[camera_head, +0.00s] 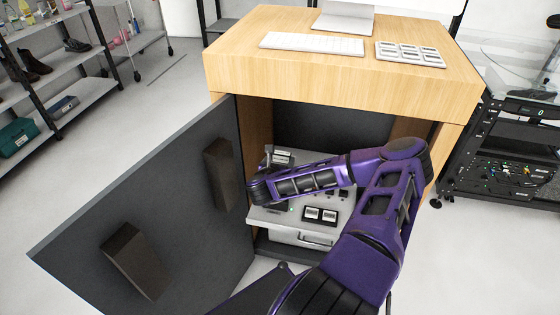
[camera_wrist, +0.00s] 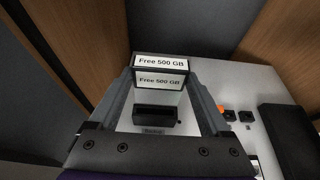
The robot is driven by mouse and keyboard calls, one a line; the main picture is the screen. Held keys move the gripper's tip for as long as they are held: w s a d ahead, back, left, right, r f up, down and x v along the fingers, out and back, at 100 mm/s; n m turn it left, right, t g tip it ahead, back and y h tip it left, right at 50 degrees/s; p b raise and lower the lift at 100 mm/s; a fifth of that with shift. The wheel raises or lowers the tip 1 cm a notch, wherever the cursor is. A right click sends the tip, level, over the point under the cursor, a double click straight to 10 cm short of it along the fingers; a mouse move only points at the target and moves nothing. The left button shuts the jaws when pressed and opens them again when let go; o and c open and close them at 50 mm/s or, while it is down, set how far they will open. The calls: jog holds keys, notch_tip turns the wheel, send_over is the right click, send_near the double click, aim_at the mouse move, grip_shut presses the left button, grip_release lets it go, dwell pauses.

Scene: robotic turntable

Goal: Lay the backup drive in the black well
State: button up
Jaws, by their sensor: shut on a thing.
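My gripper (camera_wrist: 160,85) is shut on the backup drive (camera_wrist: 160,62), a dark block with white "Free 500 GB" labels on two faces. The drive also shows in the head view (camera_head: 280,158), at the far end of my arm inside the cabinet. The black well (camera_wrist: 155,116), a dark rectangular slotted holder with a small label on its near side, sits on the light grey surface. In the wrist view it appears between my fingers, just below the drive and apart from it in the picture. My arm hides the well in the head view.
The wooden cabinet (camera_head: 340,70) surrounds the work space, with its dark door (camera_head: 170,200) open at left.

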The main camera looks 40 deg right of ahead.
notch_tip(320, 180, up, 4)
jog(key=p, duration=0.2)
jog(key=shift+p, duration=0.3)
jog(key=shift+f, duration=0.1)
